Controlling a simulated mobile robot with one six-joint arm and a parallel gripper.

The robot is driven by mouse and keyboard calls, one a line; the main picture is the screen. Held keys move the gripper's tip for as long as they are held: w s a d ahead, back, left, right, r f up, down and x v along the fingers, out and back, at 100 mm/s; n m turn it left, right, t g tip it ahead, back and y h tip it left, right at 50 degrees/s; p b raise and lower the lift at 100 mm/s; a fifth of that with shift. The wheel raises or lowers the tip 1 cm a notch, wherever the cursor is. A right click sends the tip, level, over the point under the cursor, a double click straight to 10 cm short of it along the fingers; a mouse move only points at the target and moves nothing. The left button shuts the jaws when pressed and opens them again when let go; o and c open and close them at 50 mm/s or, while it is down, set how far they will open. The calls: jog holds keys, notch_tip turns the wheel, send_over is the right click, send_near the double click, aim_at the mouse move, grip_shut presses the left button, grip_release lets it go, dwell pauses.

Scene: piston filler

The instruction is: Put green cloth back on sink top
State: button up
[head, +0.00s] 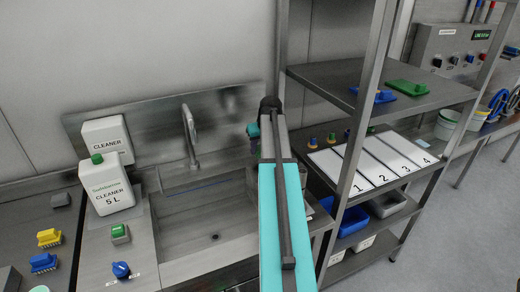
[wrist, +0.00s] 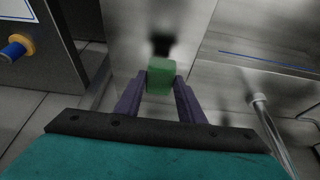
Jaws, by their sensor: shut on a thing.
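My gripper (wrist: 161,84) is shut on the green cloth (wrist: 160,74), which shows as a small green block between the two purple fingertips in the wrist view. In the head view my arm hides the gripper and the cloth; only a bit of my wrist shows beside it. The sink top (head: 146,262) is grey metal, with the basin (head: 200,215) left of my arm. The tap (head: 190,137) stands behind the basin, and a grey tap-like pipe shows at right in the wrist view (wrist: 262,110). I cannot tell whether the cloth touches anything.
A metal rack (head: 395,100) with numbered white panels (head: 375,162) and blue bins (head: 350,219) stands close on the right.

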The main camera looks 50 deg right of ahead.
jog(key=shift+w+d+f+p, duration=0.1)
jog(key=shift+w+d+p, duration=0.1)
jog(key=shift+w+d, duration=0.45)
jog(key=shift+w+d+f+p, duration=0.15)
jog(key=shift+w+d, duration=0.3)
jog(key=shift+d, duration=0.35)
jog(key=shift+r, duration=0.1)
jog(key=shift+f+p, duration=0.6)
jog(key=shift+f, duration=1.2)
jog(key=o, duration=1)
jog(key=shift+f, duration=0.1)
jog(key=shift+r, duration=0.25)
jog(key=shift+b+v, duration=1.05)
jog(key=shift+v, duration=4.9)
